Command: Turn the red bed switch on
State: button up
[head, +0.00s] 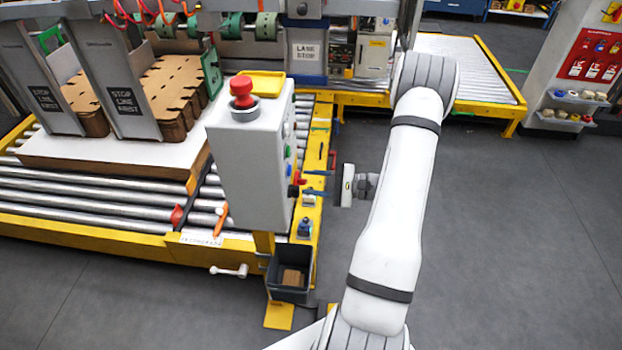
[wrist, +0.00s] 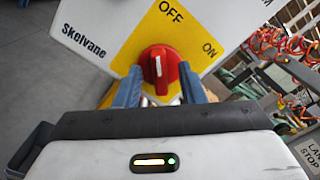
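The red bed switch (wrist: 159,70) is a round red rotary knob with a white pointer line, on a yellow and white panel (wrist: 125,30) marked OFF and ON. The pointer stands about upright in the wrist view, towards OFF. In the head view, the knob (head: 294,191) is on the right side of the grey control box (head: 245,160). My gripper (wrist: 159,76) has its two blue fingers on either side of the knob, apparently open; any contact is hard to tell. It also shows in the head view (head: 317,183), right of the box, with its fingers towards the knob.
A red mushroom button (head: 241,88) and a yellow tray (head: 262,82) are on top of the box. Conveyor rollers (head: 90,205) with stacked brown board lie to the left. A dark bin (head: 289,288) stands below. Grey floor (head: 500,220) is clear to the right.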

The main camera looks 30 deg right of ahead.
jog(key=shift+w+a, duration=0.3)
jog(key=shift+a, duration=0.15)
jog(key=shift+c, duration=0.2)
grip_shut()
